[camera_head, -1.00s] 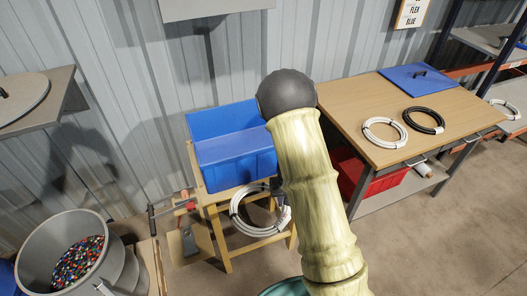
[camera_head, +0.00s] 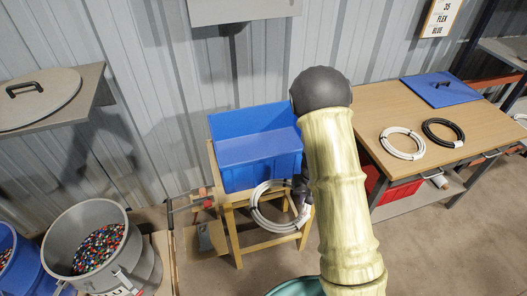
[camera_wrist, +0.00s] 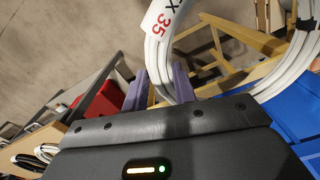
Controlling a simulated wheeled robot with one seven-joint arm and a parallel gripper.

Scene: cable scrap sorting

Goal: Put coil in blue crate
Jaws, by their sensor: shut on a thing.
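The white cable coil (camera_head: 262,221) hangs from my gripper (camera_head: 301,190), below the blue crate's rim and in front of its wooden stand in the camera_head view. In the camera_wrist view the purple fingers of my gripper (camera_wrist: 161,86) are shut on the coil (camera_wrist: 160,55), beside its white tag with a red "35". The blue crate (camera_head: 262,168) stands open-topped on the stand; its floor is hidden behind the front wall. The crate also shows at the right of the camera_wrist view (camera_wrist: 290,118). My arm hides the area right of the crate.
The wooden stand (camera_head: 233,225) is under the crate. At right, a table (camera_head: 375,105) bears a white coil (camera_head: 402,143), a black coil (camera_head: 443,132) and a blue lid (camera_head: 440,91). A red crate (camera_head: 374,186) sits beneath. A grey bin (camera_head: 140,262) of coloured granules stands left.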

